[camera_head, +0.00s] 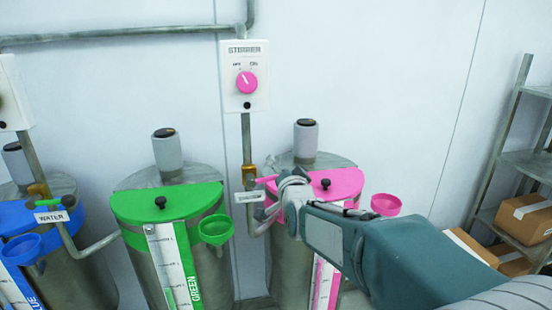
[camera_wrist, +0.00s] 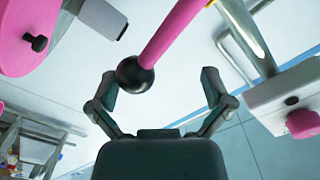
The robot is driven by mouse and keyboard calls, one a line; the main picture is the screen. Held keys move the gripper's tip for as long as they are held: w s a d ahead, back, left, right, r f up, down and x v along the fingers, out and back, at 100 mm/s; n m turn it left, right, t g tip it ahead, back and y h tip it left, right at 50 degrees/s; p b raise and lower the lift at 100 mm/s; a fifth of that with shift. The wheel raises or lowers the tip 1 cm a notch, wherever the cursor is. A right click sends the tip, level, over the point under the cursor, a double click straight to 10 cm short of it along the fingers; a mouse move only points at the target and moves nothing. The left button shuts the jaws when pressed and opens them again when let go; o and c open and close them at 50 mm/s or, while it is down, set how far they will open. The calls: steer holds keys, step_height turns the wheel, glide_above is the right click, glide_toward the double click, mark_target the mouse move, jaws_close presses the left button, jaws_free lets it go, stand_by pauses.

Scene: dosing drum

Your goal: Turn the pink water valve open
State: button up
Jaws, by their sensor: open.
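The pink water valve shows in the head view as a brass body (camera_head: 249,172) on a grey pipe, with a white tag below it. Its pink handle (camera_head: 265,180) is mostly hidden by my gripper (camera_head: 288,187). In the wrist view the pink handle (camera_wrist: 172,35) comes down from the top and ends in a black ball (camera_wrist: 136,75). My gripper (camera_wrist: 160,85) is open in the wrist view, one finger on each side. The ball appears between the fingers, nearer the left one. I cannot tell whether it touches that finger.
The pink-lidded drum (camera_head: 335,184) stands behind my arm, with a pink funnel (camera_head: 386,204). A green-lidded drum (camera_head: 165,202) and a blue one (camera_head: 45,235) stand to the left. A stirrer box (camera_head: 235,92) hangs above. A shelf with boxes (camera_head: 524,216) is at right.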

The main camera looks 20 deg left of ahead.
steer(key=shift+s+a+r, duration=0.2)
steer(key=shift+a+r, duration=0.1)
steer(key=shift+r, duration=0.25)
steer(key=shift+s+a+r, duration=0.15)
steer(key=shift+a+r, duration=0.1)
steer(key=shift+r, duration=0.3)
steer(key=shift+s+a+r, duration=0.35)
steer(key=shift+a+r, duration=0.25)
steer(key=shift+r, duration=0.25)
steer(key=shift+s+a+r, duration=0.5)
steer(key=shift+a+r, duration=0.2)
steer(key=shift+a, duration=0.05)
steer(key=shift+s+a+r, duration=0.2)
steer(key=shift+s+a, duration=0.1)
steer(key=shift+a, duration=0.2)
steer(key=shift+s+a+r, duration=0.15)
steer(key=shift+s+a, duration=0.15)
steer(key=shift+a, duration=0.2)
steer(key=shift+s+a, duration=0.3)
steer(key=shift+a, duration=0.2)
steer(key=shift+s+a, duration=0.3)
steer(key=shift+a, duration=0.2)
steer(key=shift+w+d+f, duration=0.25)
steer(key=shift+d+f, duration=0.05)
steer(key=shift+f, duration=0.15)
